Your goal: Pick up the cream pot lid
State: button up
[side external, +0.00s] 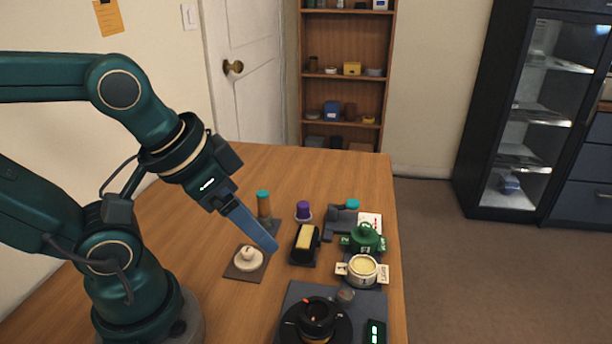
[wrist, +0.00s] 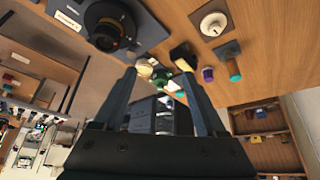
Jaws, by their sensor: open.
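The cream pot lid (side external: 249,257) is a round, pale disc with a knob. It lies on a brown square pad (side external: 232,274) on the table, and also shows at the top right of the wrist view (wrist: 213,24). My gripper (side external: 272,247) is tilted down above the table, to the right of the lid in the side view. In the wrist view my gripper (wrist: 158,75) has two fingers wide apart with nothing held between them. A cream pot (side external: 362,270) with side handles stands farther right, its top showing pale yellow.
A black block with a yellow top (side external: 305,240) stands near my fingertips. A green lidded pot (side external: 365,240), a purple-capped item (side external: 303,210) and an orange, teal-topped cylinder (side external: 264,205) stand behind. A black lens (side external: 317,318) sits on a dark mat in front. Table left of the lid is clear.

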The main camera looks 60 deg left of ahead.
dwell(0.3)
jog(key=n+g, duration=0.6)
jog(key=n, duration=2.1)
send_over(247, 250)
notch_tip(247, 250, down, 9)
jog(key=shift+w+d+r, duration=0.1)
jog(key=shift+w+r, duration=0.05)
jog(key=shift+f, duration=2.6)
jog(key=shift+c, duration=0.3)
grip_shut()
